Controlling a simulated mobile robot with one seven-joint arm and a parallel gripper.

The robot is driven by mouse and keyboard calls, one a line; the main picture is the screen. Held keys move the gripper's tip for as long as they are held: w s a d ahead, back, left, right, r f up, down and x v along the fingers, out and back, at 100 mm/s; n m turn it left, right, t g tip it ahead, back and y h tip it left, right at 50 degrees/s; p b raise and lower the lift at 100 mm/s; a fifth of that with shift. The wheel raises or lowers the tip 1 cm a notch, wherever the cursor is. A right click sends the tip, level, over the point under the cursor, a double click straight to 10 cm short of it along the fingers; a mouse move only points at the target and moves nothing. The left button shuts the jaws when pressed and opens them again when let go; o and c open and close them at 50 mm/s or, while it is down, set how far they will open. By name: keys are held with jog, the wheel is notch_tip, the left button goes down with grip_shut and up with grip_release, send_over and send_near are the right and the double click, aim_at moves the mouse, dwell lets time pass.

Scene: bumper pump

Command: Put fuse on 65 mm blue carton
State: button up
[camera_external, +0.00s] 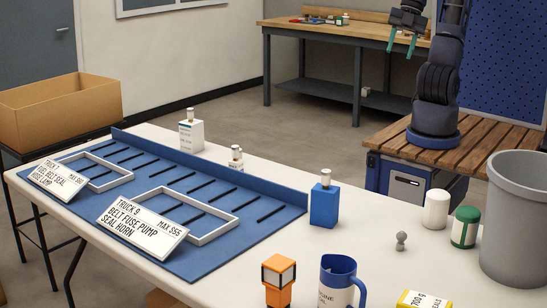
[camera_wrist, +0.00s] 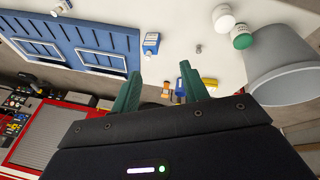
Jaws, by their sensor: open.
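A blue carton (camera_external: 324,208) stands upright on the white table, right of the blue mat. A small pale cylinder with a metallic end sits on its top; I cannot tell whether it is a cap or a fuse. The carton also shows in the wrist view (camera_wrist: 151,43). A small grey knob-like piece (camera_external: 401,241) stands to its right, also in the wrist view (camera_wrist: 198,48). No piece is clearly recognisable as the fuse, and no size is readable. My gripper (camera_external: 401,55) is open and empty, high above the floor and away from the table; its green fingers show in the wrist view (camera_wrist: 158,72).
The blue mat (camera_external: 165,245) holds two white frames and two sign cards. White cartons (camera_external: 191,136) stand at its back edge.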

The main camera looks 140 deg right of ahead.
jog(key=s+a+r+m+y, duration=0.1)
jog(key=s+a+m, duration=0.1)
jog(key=s+m, duration=0.2)
jog(key=shift+s+r, duration=0.15)
jog(key=shift+s, duration=0.85)
